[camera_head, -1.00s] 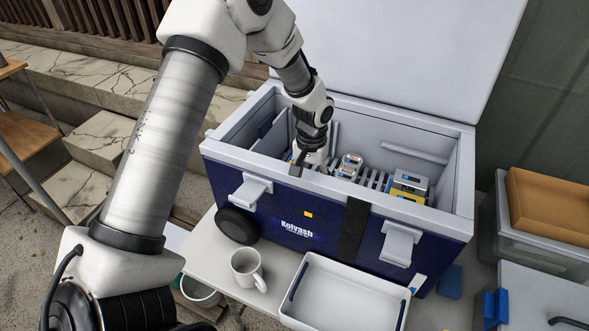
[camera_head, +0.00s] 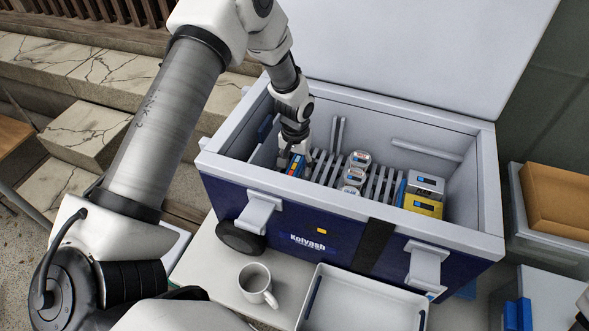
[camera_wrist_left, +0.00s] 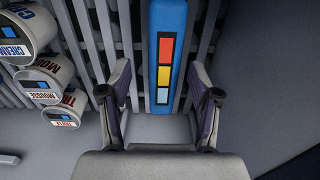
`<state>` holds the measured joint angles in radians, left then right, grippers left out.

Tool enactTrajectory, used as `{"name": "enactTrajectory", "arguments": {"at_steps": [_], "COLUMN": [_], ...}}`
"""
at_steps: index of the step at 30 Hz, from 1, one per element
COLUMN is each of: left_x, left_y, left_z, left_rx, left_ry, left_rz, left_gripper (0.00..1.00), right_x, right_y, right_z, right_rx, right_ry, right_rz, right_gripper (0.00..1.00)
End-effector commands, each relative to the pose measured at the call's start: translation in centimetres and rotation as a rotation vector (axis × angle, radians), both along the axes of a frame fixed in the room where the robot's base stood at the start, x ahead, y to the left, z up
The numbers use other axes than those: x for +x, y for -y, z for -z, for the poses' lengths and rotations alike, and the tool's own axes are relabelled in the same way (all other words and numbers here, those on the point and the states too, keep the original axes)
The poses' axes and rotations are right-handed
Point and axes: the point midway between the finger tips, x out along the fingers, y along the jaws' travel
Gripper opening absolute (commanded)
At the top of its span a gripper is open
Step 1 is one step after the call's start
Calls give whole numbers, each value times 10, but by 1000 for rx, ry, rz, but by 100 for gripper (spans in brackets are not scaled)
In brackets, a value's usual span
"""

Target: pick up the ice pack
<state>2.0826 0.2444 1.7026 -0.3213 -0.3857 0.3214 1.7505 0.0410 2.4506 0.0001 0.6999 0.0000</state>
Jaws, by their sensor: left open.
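The ice pack (camera_wrist_left: 166,40) is a blue slab with red, yellow and light blue squares, standing among the slats of the cooler. In the head view the ice pack (camera_head: 297,165) shows inside the cooler (camera_head: 275,200) at its left side. My left gripper (camera_head: 293,158) is down inside the cooler at the ice pack. In the left wrist view the left gripper (camera_wrist_left: 160,95) is open, one finger on each side of the slab's near end.
Several small tubs (camera_wrist_left: 45,75) stand left of the fingers in the left wrist view. Grey and yellow boxes (camera_head: 424,204) stand at the cooler's right end. The raised lid (camera_head: 420,50) stands behind. A mug (camera_head: 256,284) and white tray (camera_head: 365,302) are in front.

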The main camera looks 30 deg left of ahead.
Motion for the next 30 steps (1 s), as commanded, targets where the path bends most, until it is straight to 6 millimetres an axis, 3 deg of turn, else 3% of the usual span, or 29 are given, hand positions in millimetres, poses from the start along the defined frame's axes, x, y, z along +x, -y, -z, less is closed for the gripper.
{"name": "enactTrajectory", "arguments": {"at_steps": [3,8,9,14,25,30], "left_x": [0,0,0,0,0,1], "left_y": [0,0,0,0,0,0], "left_z": [11,12,12,12,8,-23], "left_rx": [0,0,0,0,-1,-1], "left_ry": [0,1,1,1,1,6], "left_rz": [1,1,1,1,0,0], "left_gripper": [62,62,55,0,0,0], "right_x": [0,0,0,0,0,0], "right_y": [0,0,0,0,0,0], "right_z": [-3,-2,-2,-1,0,7], "right_rx": [0,0,0,0,0,0], "right_ry": [0,0,0,0,0,0], "right_rz": [-1,-1,-1,-1,-1,-1], "right_gripper": [39,39,39,39,39,39]}}
